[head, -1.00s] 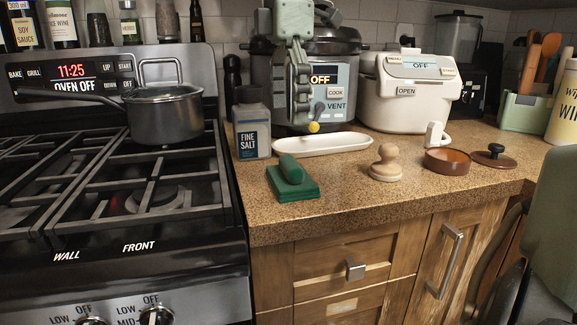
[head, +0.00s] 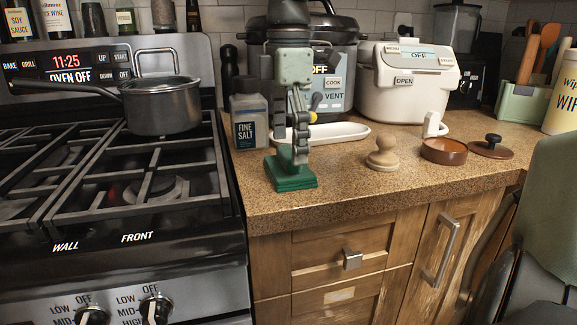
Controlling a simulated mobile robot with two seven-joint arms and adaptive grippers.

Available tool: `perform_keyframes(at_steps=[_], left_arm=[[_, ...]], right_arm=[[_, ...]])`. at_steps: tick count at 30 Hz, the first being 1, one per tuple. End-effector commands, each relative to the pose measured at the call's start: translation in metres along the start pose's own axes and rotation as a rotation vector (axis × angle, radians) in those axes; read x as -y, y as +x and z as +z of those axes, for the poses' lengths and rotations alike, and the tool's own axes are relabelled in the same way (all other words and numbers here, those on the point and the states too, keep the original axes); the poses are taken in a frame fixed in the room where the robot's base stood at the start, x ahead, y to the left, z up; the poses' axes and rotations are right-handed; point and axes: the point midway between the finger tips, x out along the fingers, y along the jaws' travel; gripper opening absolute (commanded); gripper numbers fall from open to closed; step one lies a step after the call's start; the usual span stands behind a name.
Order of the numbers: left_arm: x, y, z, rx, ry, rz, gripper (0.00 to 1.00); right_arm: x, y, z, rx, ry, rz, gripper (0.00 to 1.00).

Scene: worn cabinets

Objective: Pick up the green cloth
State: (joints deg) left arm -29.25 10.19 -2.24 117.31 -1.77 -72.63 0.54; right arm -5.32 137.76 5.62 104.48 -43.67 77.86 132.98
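The green cloth (head: 291,183) lies near the front edge of the speckled counter, just right of the stove. It shows as a flat green base with a raised rounded ridge on top. My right gripper (head: 301,160) points down over it from above, its fingers at the ridge and hiding part of it. The fingers overlap from this side, so I cannot tell whether they are open or shut, or whether they touch the ridge. My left gripper is not in view.
The fine salt box (head: 250,121) and long white dish (head: 337,134) stand close behind. A wooden stamp-like knob (head: 382,156), brown bowl (head: 444,150) and its lid (head: 491,147) are to the right. A pot (head: 162,105) sits on the stove.

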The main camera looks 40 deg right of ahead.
Motion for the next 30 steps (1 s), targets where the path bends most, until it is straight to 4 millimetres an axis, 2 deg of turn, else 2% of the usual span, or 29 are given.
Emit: perform_keyframes(at_steps=[1,11,23,26,30], left_arm=[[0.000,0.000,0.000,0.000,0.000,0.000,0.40],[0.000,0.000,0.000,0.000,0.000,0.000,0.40],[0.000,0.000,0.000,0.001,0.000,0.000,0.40],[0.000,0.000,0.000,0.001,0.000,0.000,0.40],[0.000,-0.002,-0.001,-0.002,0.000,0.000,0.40]], right_arm=[[0.000,0.000,0.000,0.000,0.000,0.000,0.84],[0.000,0.000,0.000,0.000,0.000,0.000,0.43],[-0.001,-0.007,0.000,0.001,0.000,0.003,0.42],[-0.001,-0.017,0.000,0.000,0.002,0.003,0.42],[-0.001,-0.040,0.000,0.001,0.001,0.005,0.42]])
